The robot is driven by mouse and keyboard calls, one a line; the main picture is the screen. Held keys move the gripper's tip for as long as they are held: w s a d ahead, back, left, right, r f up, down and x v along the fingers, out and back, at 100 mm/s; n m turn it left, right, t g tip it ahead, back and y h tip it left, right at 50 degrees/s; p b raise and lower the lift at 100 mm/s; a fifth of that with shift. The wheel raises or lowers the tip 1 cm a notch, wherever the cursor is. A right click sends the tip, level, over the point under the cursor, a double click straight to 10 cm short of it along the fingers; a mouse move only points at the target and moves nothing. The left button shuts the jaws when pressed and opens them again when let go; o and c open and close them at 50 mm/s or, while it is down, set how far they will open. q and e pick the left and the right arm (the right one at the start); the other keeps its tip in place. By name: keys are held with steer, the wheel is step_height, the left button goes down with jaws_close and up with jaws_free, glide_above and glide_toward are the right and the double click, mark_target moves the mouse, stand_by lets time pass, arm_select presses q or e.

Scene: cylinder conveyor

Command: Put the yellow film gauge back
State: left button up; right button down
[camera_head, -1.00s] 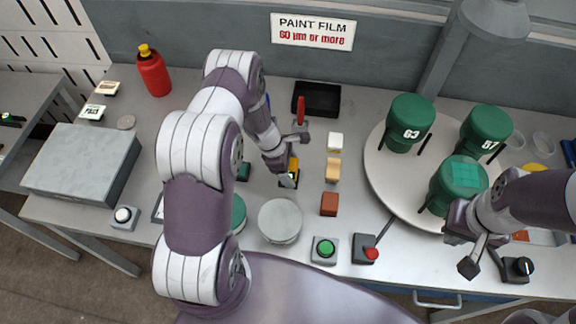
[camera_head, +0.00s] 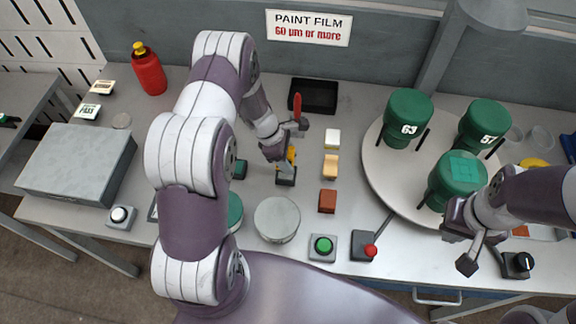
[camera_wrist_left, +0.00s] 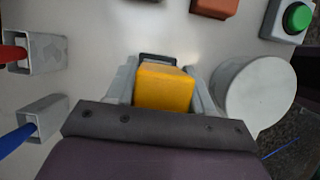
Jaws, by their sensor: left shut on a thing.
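The yellow film gauge (camera_head: 291,154) is between the fingers of my left gripper (camera_head: 283,153), which is shut on it. In the left wrist view the gauge (camera_wrist_left: 165,88) shows as a yellow block between the two grey fingers (camera_wrist_left: 163,80). A small dark holder (camera_head: 286,177) is right below the gauge in the head view, and its dark rim (camera_wrist_left: 158,58) shows just beyond the block in the wrist view. I cannot tell whether the gauge touches it. My right gripper (camera_head: 463,250) is open and empty beside the turntable.
A red-handled tool (camera_head: 297,106) stands close behind my left gripper, with a black tray (camera_head: 313,96) behind. White, tan and brown blocks stand to the right. A round grey disc (camera_head: 277,220) is in front. Green cylinders stand on the turntable (camera_head: 381,169).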

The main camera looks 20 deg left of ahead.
arm_select(q)
steer(key=s+d+r+b, duration=0.1)
steer(key=s+d+r, duration=0.55)
steer(key=d, duration=0.35)
steer(key=w+d, duration=0.1)
steer(key=w, duration=0.4)
steer(key=a+f+p, duration=0.1)
steer(key=a+f, duration=0.1)
steer(key=a, duration=0.1)
steer(key=w+a+f+p, duration=0.1)
steer(key=a, duration=0.3)
steer(key=a+f+p, duration=0.1)
steer(key=a+f, duration=0.1)
steer(key=a, duration=0.1)
steer(key=shift+w+a+f, duration=0.2)
steer(key=shift+f, duration=0.15)
step_height(320, 180, down, 4)
steer(key=shift+a+f+p, duration=0.15)
steer(key=shift+f+p, duration=0.05)
steer(key=shift+p, duration=0.65)
steer(key=shift+w+f, duration=0.1)
steer(key=shift+f+b, duration=0.2)
steer(key=shift+b, duration=0.1)
steer(key=o, duration=1.2)
